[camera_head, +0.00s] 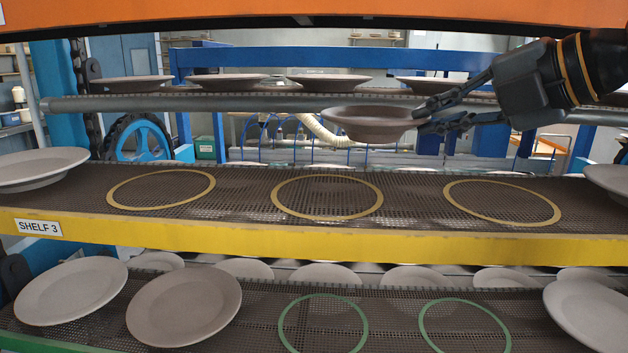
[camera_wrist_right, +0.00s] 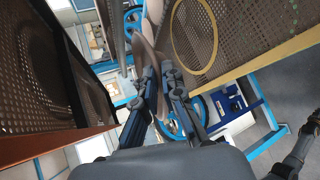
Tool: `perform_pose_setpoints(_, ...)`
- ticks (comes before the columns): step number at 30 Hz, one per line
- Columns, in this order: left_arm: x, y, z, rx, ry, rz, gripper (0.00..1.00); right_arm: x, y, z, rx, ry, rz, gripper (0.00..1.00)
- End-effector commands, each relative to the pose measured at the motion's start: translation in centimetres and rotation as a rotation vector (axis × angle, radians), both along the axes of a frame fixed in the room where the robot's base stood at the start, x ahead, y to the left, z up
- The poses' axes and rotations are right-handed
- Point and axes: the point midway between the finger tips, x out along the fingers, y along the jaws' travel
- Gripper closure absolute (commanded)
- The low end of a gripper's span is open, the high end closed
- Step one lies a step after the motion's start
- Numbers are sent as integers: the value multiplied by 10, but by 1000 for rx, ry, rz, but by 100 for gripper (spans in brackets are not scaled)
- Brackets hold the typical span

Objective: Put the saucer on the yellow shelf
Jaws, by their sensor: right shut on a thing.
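The brown-grey saucer (camera_head: 372,126) is held roughly level above the yellow shelf (camera_head: 300,239), labelled SHELF 3, over the back of its mesh. My right gripper (camera_head: 424,117) comes in from the upper right and is shut on the saucer's right rim. In the right wrist view the saucer (camera_wrist_right: 146,58) shows nearly edge-on beyond the fingers. The yellow shelf carries three yellow rings: left (camera_head: 112,197), middle (camera_head: 276,203) and right (camera_head: 450,200). All three are empty. My left gripper does not show in the head view.
Plates stand at the yellow shelf's left end (camera_head: 38,168) and right end (camera_head: 608,182). The orange shelf (camera_head: 300,12) hangs above. The lower shelf has several plates and two empty green rings (camera_head: 284,325). More plates stand on a rack behind.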

Motion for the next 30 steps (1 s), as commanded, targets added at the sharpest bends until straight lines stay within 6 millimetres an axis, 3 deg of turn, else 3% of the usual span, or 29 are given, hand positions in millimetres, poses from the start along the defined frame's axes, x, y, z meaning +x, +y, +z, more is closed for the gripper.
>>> perform_pose_setpoints(4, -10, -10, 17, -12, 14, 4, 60, 24, 19, -9, 1, 4, 1, 100)
perform_pose_setpoints(10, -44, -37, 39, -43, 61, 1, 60, 63, 50, -31, 2, 4, 2, 100)
perform_pose_setpoints(12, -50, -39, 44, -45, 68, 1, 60, 73, 57, -47, 0, 6, 2, 100)
perform_pose_setpoints(18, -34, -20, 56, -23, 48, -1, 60, 92, 72, -78, 2, 0, 1, 100)
perform_pose_setpoints(24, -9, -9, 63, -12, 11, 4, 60, 100, 78, -91, 2, 0, 1, 100)
perform_pose_setpoints(30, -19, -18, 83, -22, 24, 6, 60, 103, 80, -115, 1, 1, -1, 100)
